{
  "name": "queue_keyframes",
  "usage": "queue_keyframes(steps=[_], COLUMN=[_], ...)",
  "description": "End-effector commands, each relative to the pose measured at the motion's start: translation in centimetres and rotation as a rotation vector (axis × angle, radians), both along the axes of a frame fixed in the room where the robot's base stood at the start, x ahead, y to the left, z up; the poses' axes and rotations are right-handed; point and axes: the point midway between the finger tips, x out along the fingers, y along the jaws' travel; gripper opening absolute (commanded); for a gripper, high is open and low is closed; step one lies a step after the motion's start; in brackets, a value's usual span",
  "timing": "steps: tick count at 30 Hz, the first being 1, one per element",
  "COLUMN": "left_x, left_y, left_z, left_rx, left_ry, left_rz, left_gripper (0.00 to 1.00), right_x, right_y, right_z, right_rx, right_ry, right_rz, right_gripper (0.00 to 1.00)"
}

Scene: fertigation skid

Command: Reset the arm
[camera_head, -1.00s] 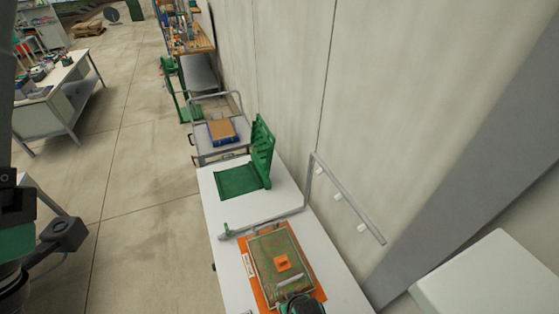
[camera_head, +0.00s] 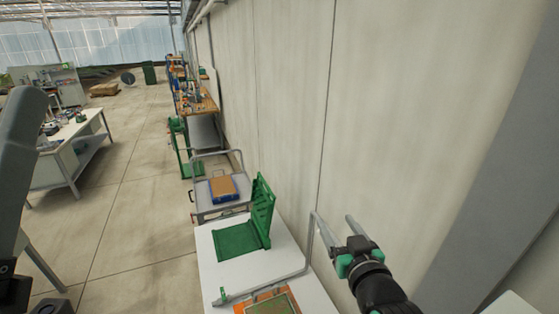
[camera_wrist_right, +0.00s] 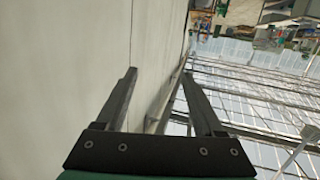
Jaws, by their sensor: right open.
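My right gripper (camera_head: 338,234) is raised beside the wall at the lower right of the head view, in front of the grey pipe frame on the white table. Its two fingers are apart with nothing between them. In the right wrist view the open fingers (camera_wrist_right: 158,85) show empty against the wall and the greenhouse glazing. At the left edge of the head view a large dark arm link of mine shows, and the left gripper's fingers are not seen.
The white table (camera_head: 212,275) holds a green stand (camera_head: 262,210) and, at the bottom edge, an orange-framed panel (camera_head: 272,303), partly cut off. A cart (camera_head: 205,208) with a blue and tan box stands behind. The wall (camera_head: 420,110) is close on the right. Open floor (camera_head: 135,220) lies left.

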Motion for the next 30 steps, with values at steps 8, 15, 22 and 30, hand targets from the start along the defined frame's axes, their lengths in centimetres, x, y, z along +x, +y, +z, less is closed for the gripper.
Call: queue_keyframes(steps=[8, 15, 22, 30], left_x=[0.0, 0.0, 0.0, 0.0], left_y=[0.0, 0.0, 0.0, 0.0], left_z=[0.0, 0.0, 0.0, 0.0], left_rx=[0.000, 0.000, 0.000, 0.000], left_ry=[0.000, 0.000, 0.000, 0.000], left_rz=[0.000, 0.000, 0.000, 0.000], left_gripper=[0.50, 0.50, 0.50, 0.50], right_x=[-9.7, -21.7, -24.1, -24.0], right_y=[-4.2, -5.2, -5.3, -5.3], right_z=[21.3, 30.5, 31.5, 31.5], right_rx=[0.060, 0.104, 0.126, 0.125], right_ry=[-0.546, -0.908, -0.973, -0.970], right_rz=[-0.055, -0.053, -0.046, -0.046], right_gripper=[0.70, 0.70, 0.70, 0.70])
